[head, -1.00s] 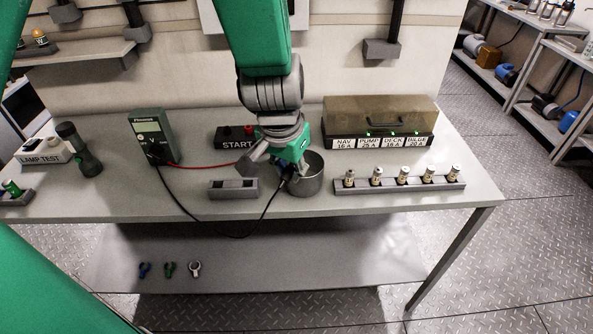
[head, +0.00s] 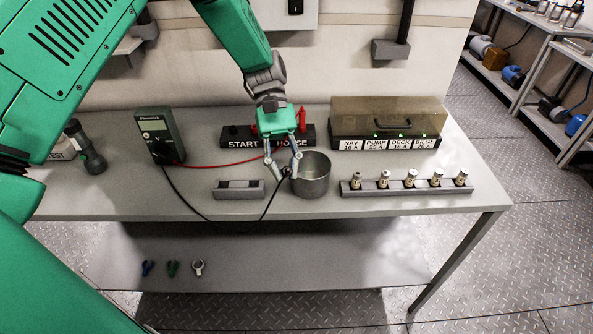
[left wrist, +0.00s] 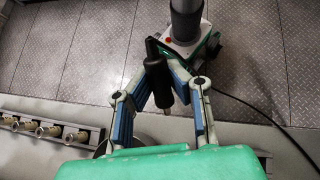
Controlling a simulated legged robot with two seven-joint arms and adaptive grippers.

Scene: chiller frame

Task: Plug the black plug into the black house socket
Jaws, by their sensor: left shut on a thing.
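My left gripper (head: 283,168) points down over the table, just left of and above the rim of a metal pot. It is shut on the black plug (left wrist: 156,72), which lies between its fingertips in the left wrist view with a metal tip towards the gripper's palm side. In the head view the plug is small and dark at the fingertips. The black START/HOUSE socket block (head: 235,138) stands behind the gripper. A red plug (head: 302,120) stands upright at its HOUSE end. The black house socket cannot be made out; the gripper partly covers the block. My right gripper is not in view.
The metal pot (head: 313,181) stands beside the gripper. A grey slotted holder (head: 239,190) is left of it. The meter (head: 158,135) has red and black leads. The fuse rack (head: 403,199) and the covered fuse box (head: 385,118) are on the right.

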